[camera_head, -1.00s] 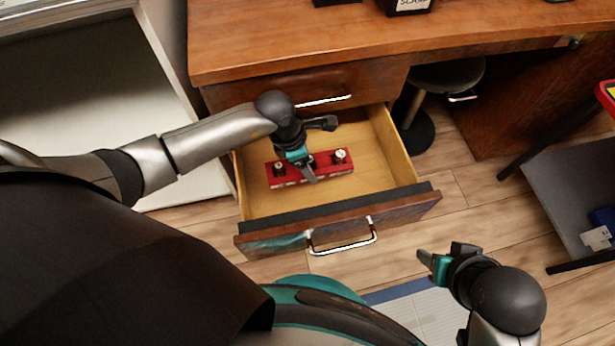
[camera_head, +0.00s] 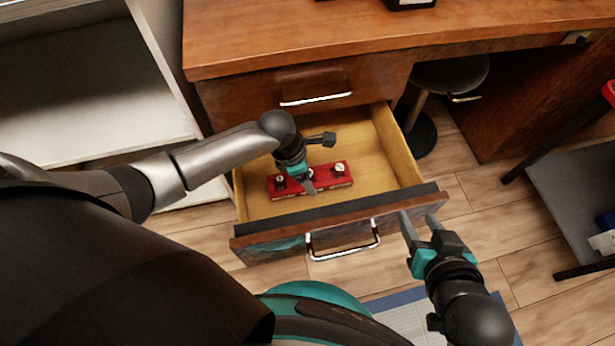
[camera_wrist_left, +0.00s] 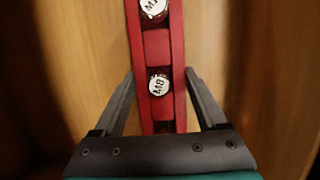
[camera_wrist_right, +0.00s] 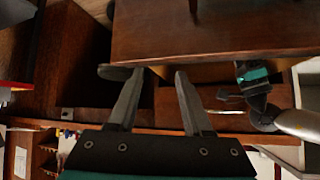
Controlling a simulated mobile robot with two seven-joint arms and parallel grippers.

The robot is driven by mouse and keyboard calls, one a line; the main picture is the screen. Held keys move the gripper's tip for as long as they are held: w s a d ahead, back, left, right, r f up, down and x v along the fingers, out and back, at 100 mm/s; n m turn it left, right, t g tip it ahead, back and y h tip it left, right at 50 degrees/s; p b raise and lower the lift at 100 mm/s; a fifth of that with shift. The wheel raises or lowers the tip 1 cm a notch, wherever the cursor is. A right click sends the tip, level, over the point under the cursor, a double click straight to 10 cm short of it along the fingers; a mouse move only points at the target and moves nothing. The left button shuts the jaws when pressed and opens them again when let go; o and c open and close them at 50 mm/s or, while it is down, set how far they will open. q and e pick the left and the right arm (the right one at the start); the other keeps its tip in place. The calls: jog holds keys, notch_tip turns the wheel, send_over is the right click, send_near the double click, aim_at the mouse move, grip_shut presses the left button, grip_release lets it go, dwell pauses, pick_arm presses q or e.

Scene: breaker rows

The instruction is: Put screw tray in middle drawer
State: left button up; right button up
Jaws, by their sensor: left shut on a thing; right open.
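The screw tray (camera_head: 327,182) is a red block with several silver-topped screws. It is inside the open drawer (camera_head: 377,165), over the light wooden floor; I cannot tell whether it touches the floor. My left gripper (camera_head: 309,184) is shut on the tray from above. The left wrist view shows the red tray (camera_wrist_left: 158,48) between the fingers (camera_wrist_left: 160,92), with screw tops marked "M8". My right gripper (camera_head: 419,228) is open and empty, just in front of the drawer's right front corner. In the right wrist view its fingers (camera_wrist_right: 155,88) are apart near the drawer front (camera_wrist_right: 225,35).
A closed drawer (camera_head: 315,84) with a metal handle is above the open one, under the desk top (camera_head: 350,40). A stool (camera_head: 450,75) stands right of the drawers. A white shelf (camera_head: 80,100) is at the left. A dark cart shelf (camera_head: 580,200) is at the right.

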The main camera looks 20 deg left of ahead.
pick_arm(q)
jog(key=shift+f, duration=0.15)
pick_arm(e)
jog(key=shift+w+a, duration=0.1)
jog(key=shift+a, duration=0.1)
pick_arm(q)
jog(key=shift+f, duration=0.15)
jog(key=o, duration=1.6)
jog(key=shift+c, duration=0.2)
pick_arm(e)
jog(key=shift+w+a+r+t+y, duration=0.1)
jog(key=shift+a+t+y, duration=0.05)
jog(key=shift+t+y, duration=0.15)
